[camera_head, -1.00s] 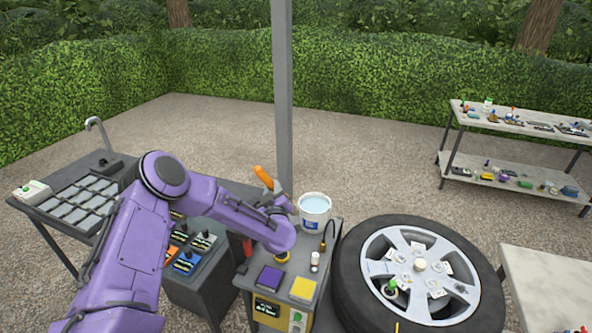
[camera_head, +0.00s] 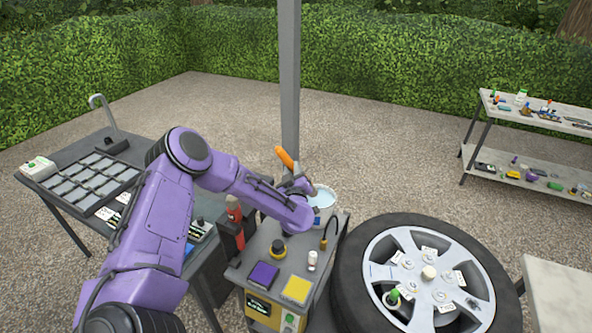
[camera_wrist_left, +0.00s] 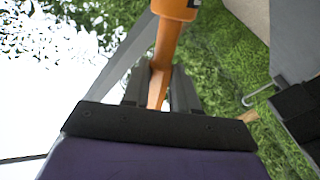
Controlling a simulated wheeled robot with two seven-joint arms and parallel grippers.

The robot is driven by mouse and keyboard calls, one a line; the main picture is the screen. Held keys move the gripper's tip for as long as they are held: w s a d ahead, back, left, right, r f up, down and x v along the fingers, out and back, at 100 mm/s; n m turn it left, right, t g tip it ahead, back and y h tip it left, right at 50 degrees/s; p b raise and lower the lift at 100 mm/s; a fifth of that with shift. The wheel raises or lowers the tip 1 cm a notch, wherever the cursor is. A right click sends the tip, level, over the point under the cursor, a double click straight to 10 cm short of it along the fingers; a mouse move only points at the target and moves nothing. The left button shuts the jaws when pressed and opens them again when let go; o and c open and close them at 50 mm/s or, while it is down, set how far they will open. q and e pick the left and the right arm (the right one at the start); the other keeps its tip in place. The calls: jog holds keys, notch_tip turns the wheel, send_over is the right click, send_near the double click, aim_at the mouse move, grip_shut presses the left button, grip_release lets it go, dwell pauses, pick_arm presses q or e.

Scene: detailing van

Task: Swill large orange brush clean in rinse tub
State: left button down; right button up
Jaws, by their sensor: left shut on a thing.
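The large orange brush (camera_head: 284,156) stands up tilted from my left gripper (camera_head: 296,181), which is shut on it. In the left wrist view the orange brush (camera_wrist_left: 168,45) sits between the two dark fingers (camera_wrist_left: 159,88), with its thicker orange end pointing away. The rinse tub (camera_head: 328,198) is a white bucket of pale blue water on the back of the cart. My left wrist and forearm cover its left part. The brush is above and to the left of the tub's rim, outside the water. My right gripper is not in view.
The cart (camera_head: 262,248) holds a purple pad (camera_head: 263,275), a yellow pad (camera_head: 297,289), a small white bottle (camera_head: 312,260) and a dark bent hose. A grey post (camera_head: 289,90) rises behind the tub.

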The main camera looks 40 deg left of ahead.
pick_arm(q)
notch_tip(320, 180, down, 9)
jog(key=b, duration=0.5)
jog(key=shift+w, duration=0.4)
jog(key=shift+s+b, duration=0.1)
jog(key=shift+b, duration=0.25)
